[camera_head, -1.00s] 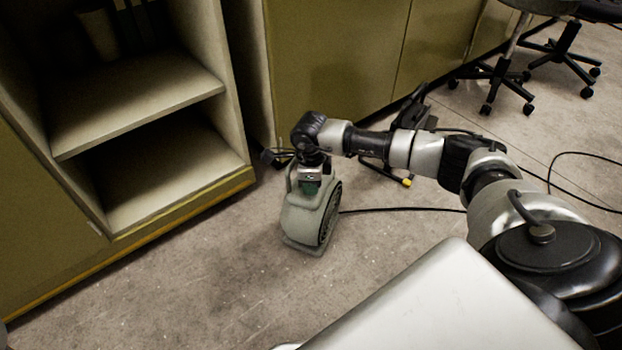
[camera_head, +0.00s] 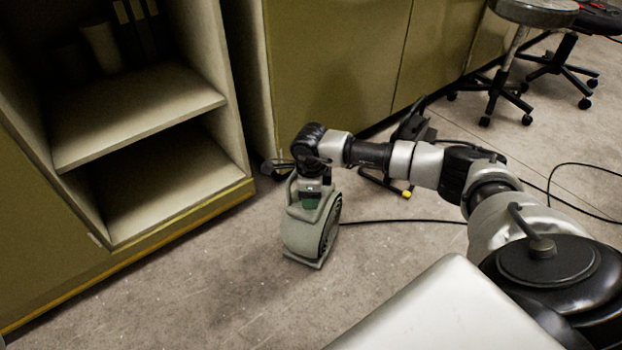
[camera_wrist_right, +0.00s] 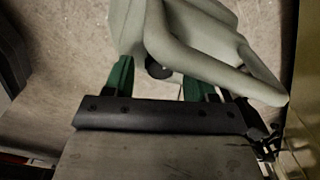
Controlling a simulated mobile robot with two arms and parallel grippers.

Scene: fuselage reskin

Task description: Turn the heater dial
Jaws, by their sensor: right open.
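The heater (camera_head: 301,236) is a rounded grey-green unit with a dark round grille on its right side, standing upright on the floor. My right gripper (camera_head: 311,203) points down at its top, by the carrying handle. In the right wrist view, the heater's pale body and handle (camera_wrist_right: 215,62) fill the upper middle. A small black knob (camera_wrist_right: 158,69), likely the dial, shows between the two green fingers of my open right gripper (camera_wrist_right: 158,79). The handle partly covers the right finger's surroundings, and I cannot tell whether the fingers touch the knob. My left gripper is not in view.
An open shelf unit (camera_head: 140,122) stands to the left, and olive cabinets (camera_head: 335,60) line the back. A black cable (camera_head: 400,221) runs right from the heater. Wheeled chairs (camera_head: 497,85) stand at the back right. The floor (camera_head: 215,285) in front is clear.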

